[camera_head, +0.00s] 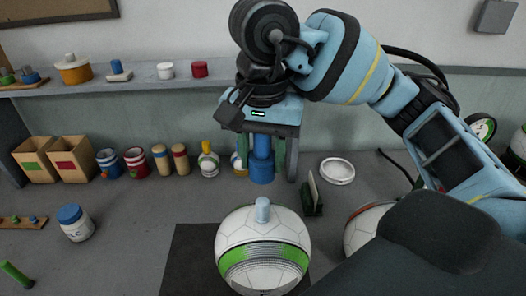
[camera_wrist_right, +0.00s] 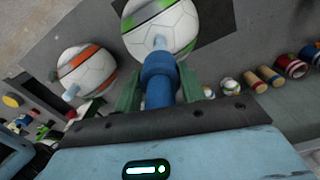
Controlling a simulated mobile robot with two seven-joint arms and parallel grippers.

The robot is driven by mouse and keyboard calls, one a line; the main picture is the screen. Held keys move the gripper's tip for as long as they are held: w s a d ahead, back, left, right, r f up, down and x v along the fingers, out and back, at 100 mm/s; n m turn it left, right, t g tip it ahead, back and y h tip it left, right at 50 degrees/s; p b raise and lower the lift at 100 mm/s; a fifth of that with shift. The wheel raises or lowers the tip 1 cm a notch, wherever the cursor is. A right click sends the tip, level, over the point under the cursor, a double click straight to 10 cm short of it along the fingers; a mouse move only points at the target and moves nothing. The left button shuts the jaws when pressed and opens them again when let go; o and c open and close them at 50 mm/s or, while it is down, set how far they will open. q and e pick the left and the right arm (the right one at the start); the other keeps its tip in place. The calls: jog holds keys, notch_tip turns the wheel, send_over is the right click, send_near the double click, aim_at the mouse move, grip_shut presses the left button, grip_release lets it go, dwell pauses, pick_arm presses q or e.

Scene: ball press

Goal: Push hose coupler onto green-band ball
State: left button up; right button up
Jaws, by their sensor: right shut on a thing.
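The green-band ball (camera_head: 263,250) is white with a green stripe and stands at the front middle of the head view. A pale blue-grey stem (camera_head: 262,211) points up from its top. My right gripper (camera_head: 264,163) is shut on a blue cylindrical hose coupler (camera_head: 261,170), above and behind the stem in the head picture. A gap shows there between the coupler's lower end and the stem. In the right wrist view the coupler (camera_wrist_right: 159,82) points towards the stem and the green-band ball (camera_wrist_right: 168,22). My left gripper is not in view.
An orange-band ball (camera_wrist_right: 88,72) lies beside the green-band one; the head view shows it partly hidden (camera_head: 362,226). A dark mat (camera_head: 187,262) lies under the green-band ball. Bins, jars and cylinders line the back left. A white ring (camera_head: 337,171) lies at right.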

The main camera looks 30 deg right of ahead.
aim_at(262, 201)
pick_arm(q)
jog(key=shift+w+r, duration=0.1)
